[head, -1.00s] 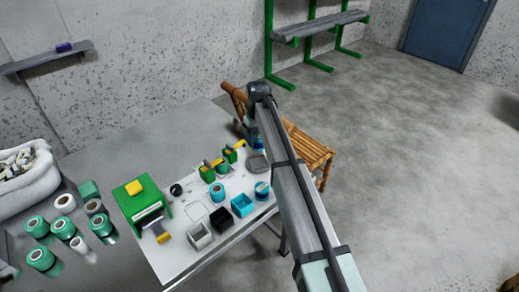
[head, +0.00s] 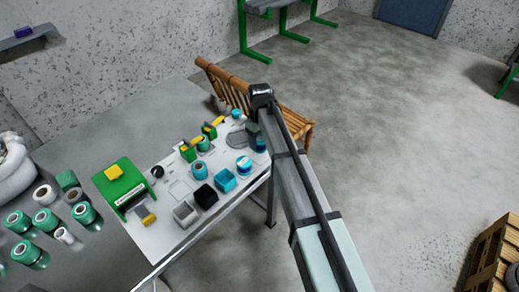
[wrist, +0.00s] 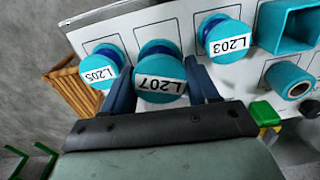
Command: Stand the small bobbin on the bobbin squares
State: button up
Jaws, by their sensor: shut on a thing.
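My gripper (wrist: 161,92) is shut on a small teal bobbin (wrist: 161,70) labelled L207. Its dark blue fingers stand at both sides of the bobbin. The bobbin squares (wrist: 147,27) are dark outlines on the white board, and the held bobbin covers part of the middle one. I cannot tell if it touches the board. Bobbin L205 (wrist: 108,67) stands to its left and bobbin L203 (wrist: 226,36) to its right in the wrist view. In the head view my gripper (head: 257,140) is at the board's right end, beside a labelled teal bobbin (head: 243,165).
A teal bin (head: 224,180), black bin (head: 205,196) and pale bin (head: 185,213) line the board's front edge. A teal roll (head: 200,171) and a grey tray (head: 236,139) are close by. A wooden bench (head: 290,117) stands beyond the table.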

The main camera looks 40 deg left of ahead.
aim_at(259, 148)
jog(key=shift+f, duration=2.5)
jog(key=o, duration=1.2)
jog(key=shift+f, duration=0.15)
notch_tip(259, 148, up, 12)
jog(key=shift+r, duration=0.2)
